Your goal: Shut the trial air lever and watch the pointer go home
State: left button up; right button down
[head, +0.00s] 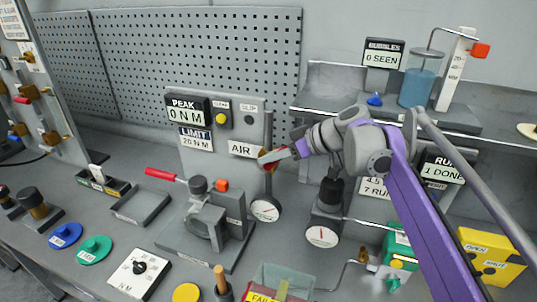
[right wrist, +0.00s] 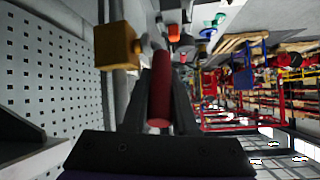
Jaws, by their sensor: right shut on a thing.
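The trial air lever is at the AIR label (head: 245,149) on the test stand. In the right wrist view its red handle (right wrist: 160,92) lies between the two dark fingers of my right gripper (right wrist: 161,78), beside a brass valve block (right wrist: 117,46). In the head view my right gripper (head: 274,156) is shut on the lever and covers most of it. My left gripper is not in view.
A grey clamp fixture with a red-handled bar (head: 160,173) stands left of the gauge. The PEAK display (head: 187,109) reads 0 N M. A clear bin (head: 285,283) and a yellow box (head: 490,256) stand at the front right. A pegboard (head: 200,60) is behind.

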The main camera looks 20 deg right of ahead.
jog(key=shift+d, duration=0.1)
dwell(0.4)
jog(key=c, duration=0.7)
grip_release()
jog(key=v, duration=1.1)
jog(key=shift+f, duration=0.2)
